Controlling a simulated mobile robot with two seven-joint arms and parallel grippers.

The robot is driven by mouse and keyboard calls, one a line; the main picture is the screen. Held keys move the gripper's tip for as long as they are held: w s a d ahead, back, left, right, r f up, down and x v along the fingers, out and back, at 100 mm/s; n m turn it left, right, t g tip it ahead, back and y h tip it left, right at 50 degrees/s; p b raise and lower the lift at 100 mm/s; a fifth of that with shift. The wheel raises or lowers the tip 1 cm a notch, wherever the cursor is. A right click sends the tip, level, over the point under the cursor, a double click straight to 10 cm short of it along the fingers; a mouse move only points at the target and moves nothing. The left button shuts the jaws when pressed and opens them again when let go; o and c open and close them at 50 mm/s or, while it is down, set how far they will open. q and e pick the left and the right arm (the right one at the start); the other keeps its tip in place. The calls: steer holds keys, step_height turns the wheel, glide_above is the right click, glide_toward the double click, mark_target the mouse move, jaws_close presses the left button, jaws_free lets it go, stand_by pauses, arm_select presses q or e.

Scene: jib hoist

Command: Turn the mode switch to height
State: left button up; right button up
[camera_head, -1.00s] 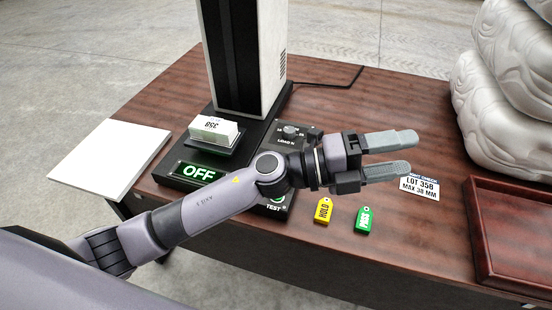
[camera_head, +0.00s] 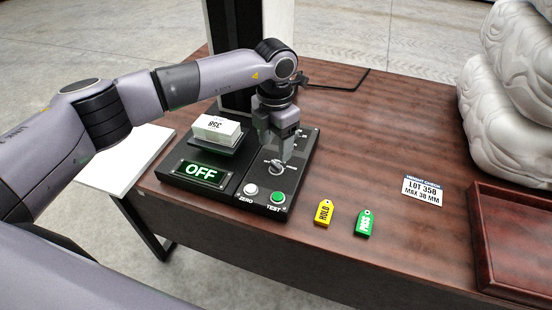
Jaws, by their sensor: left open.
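The mode switch, a grey rotary knob (camera_head: 276,168), sits on the black control panel of the machine, above the white ZERO button (camera_head: 251,189) and green TEST button (camera_head: 278,197). Its label text is too small to read. My left gripper (camera_head: 276,155) points down right over the knob, fingers open; whether they touch it cannot be told. The display (camera_head: 199,172) reads OFF. A white box marked 358 (camera_head: 216,129) rests on the machine's small platform. A second dial on the panel is mostly hidden by the gripper. My right gripper is not in view.
A yellow HOLD tag (camera_head: 324,212), a green PASS tag (camera_head: 364,223) and a LOT 358 card (camera_head: 423,190) lie on the wooden table (camera_head: 375,130). A brown tray (camera_head: 512,240) and stacked white sacks (camera_head: 512,125) stand at right. The machine's column rises behind the gripper.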

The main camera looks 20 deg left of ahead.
mark_target(275, 164)
arm_select(q)
step_height(275, 164, down, 6)
steer(key=shift+r, duration=0.1)
steer(key=c, duration=1)
